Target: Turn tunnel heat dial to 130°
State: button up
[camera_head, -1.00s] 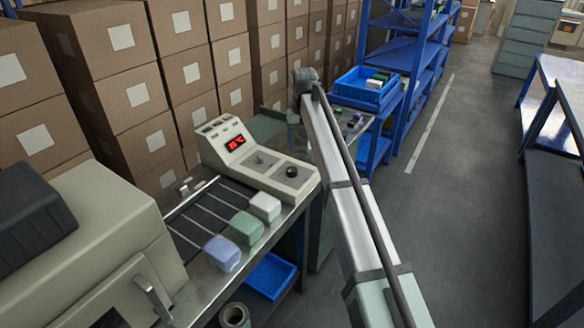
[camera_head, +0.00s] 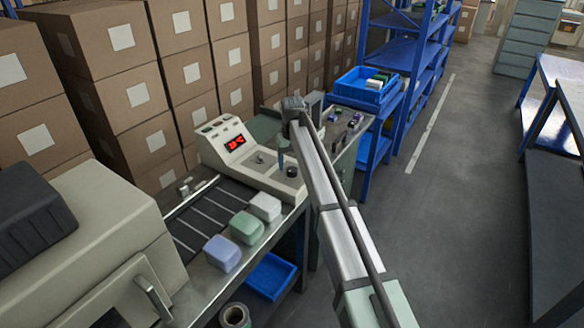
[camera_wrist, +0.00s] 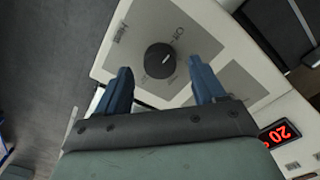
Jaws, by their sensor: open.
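A cream control panel (camera_head: 245,160) stands at the end of the wrapper. A round black dial (camera_head: 291,172) is on its right part; in the wrist view the dial (camera_wrist: 160,60) has a short white pointer mark tilted to the upper right, on a grey plate. My gripper (camera_head: 281,158) is above the panel near the dial. In the wrist view its two blue fingers (camera_wrist: 161,78) are apart, with the dial showing between and just beyond their tips. Nothing is held. Contact with the dial is not visible.
A red display (camera_head: 235,142) is on the panel; in the wrist view the display (camera_wrist: 280,134) starts with "20".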

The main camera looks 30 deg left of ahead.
jog(key=shift+f, duration=1.15)
jog(key=c, duration=1.1)
